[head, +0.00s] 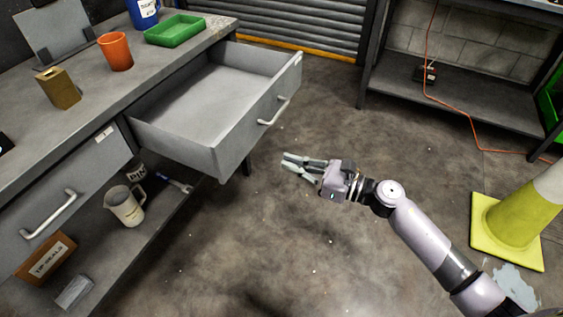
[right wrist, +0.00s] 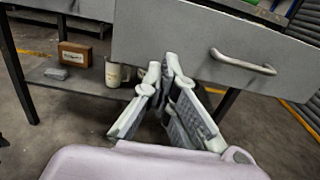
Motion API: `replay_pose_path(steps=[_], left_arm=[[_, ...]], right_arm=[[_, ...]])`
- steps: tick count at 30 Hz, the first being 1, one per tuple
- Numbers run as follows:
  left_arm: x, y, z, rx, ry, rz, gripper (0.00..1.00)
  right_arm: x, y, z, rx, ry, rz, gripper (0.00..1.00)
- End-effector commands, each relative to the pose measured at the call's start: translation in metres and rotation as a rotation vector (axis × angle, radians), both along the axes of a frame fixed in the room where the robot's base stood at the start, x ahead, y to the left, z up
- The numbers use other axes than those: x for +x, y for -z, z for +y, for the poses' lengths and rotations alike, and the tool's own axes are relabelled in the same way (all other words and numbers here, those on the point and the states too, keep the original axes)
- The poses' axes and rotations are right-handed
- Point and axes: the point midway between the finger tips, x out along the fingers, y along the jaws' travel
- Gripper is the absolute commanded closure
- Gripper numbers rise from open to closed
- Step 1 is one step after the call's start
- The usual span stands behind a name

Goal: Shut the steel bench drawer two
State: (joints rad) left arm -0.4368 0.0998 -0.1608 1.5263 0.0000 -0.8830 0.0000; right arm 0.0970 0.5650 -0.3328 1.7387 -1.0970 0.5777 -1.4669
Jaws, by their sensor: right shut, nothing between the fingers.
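The steel bench (head: 75,105) runs along the left of the head view. Its farther drawer (head: 207,135) is pulled well out and looks empty, with a pale bar handle (head: 273,111) on its front. The nearer drawer (head: 75,190) is closed. I cannot read which drawer is numbered two. My right gripper (head: 284,164) is shut and empty, in front of the open drawer and apart from it in the head view. In the right wrist view, its fingertips (right wrist: 165,64) show against the lower part of the drawer front (right wrist: 215,45), left of the handle (right wrist: 243,62). My left gripper is not in view.
An orange cup (head: 115,52), a green tray (head: 174,30) and a brass-coloured block (head: 58,88) stand on the bench top. A jug (head: 126,206) and a brown box (head: 46,257) are on the lower shelf. A yellow cone (head: 510,215) stands at right. The middle floor is clear.

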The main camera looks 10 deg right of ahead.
Motion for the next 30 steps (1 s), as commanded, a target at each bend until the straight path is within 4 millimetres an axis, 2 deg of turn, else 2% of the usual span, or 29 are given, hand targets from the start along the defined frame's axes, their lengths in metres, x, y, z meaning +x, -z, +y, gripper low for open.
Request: replay_pose_path(steps=[9, 15, 21, 30], left_arm=[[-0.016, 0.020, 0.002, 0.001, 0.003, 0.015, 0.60], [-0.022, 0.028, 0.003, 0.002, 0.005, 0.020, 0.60], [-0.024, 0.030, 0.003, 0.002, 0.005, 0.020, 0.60], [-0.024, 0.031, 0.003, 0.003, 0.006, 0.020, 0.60]], right_arm=[[0.042, -0.002, 0.056, 0.007, 0.003, 0.003, 1.00], [0.060, -0.002, 0.083, 0.005, 0.001, 0.003, 1.00], [0.069, 0.000, 0.094, 0.004, 0.003, 0.004, 1.00], [0.070, 0.000, 0.095, 0.004, 0.003, 0.003, 1.00]])
